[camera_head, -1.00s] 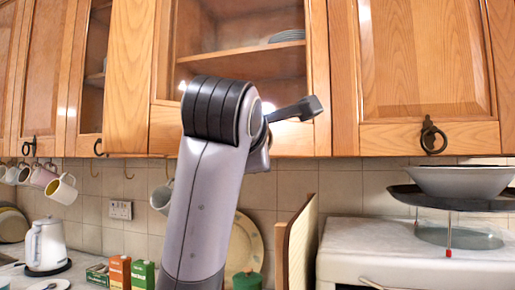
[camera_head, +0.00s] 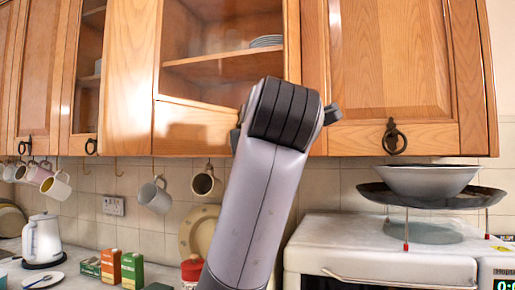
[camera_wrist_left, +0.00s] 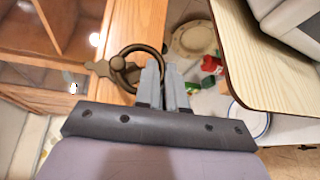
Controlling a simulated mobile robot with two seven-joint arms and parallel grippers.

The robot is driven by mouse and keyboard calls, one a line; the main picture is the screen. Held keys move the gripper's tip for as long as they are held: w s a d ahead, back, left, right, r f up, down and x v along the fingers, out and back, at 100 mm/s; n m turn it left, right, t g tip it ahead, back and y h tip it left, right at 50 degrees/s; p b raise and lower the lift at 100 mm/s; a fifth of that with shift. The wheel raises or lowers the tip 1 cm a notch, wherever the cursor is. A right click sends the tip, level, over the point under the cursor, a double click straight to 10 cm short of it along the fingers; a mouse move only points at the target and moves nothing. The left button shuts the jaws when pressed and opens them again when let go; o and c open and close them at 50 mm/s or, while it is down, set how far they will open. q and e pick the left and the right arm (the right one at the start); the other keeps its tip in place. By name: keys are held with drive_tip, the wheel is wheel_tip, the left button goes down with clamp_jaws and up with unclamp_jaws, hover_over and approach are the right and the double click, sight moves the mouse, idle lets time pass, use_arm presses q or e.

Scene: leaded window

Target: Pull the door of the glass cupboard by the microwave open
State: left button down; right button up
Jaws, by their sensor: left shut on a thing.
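The glass cupboard (camera_head: 220,67) is in the upper middle of the head view, wooden-framed, with plates on its shelf. Its lower right part is hidden behind my left arm. In the left wrist view, its door (camera_wrist_left: 130,25) carries a dark metal ring handle (camera_wrist_left: 100,68). My left gripper (camera_wrist_left: 163,72) is shut on the ring, its two grey fingers close together at the ring's right side. In the head view these fingers are hidden by the arm. I cannot tell how far the door stands open. The microwave (camera_head: 380,262) is at the lower right. My right gripper is not in view.
A solid cupboard door with a ring handle (camera_head: 394,138) is to the right. A bowl (camera_head: 428,180) sits on a dark raised tray above the microwave. Mugs (camera_head: 155,196) hang below the cupboards. A wooden board (camera_wrist_left: 275,75) is at the right of the wrist view.

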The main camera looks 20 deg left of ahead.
use_arm(q)
drive_tip(key=shift+d, duration=0.25)
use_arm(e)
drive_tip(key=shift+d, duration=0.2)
use_arm(q)
drive_tip(key=c, duration=1.2)
unclamp_jaws()
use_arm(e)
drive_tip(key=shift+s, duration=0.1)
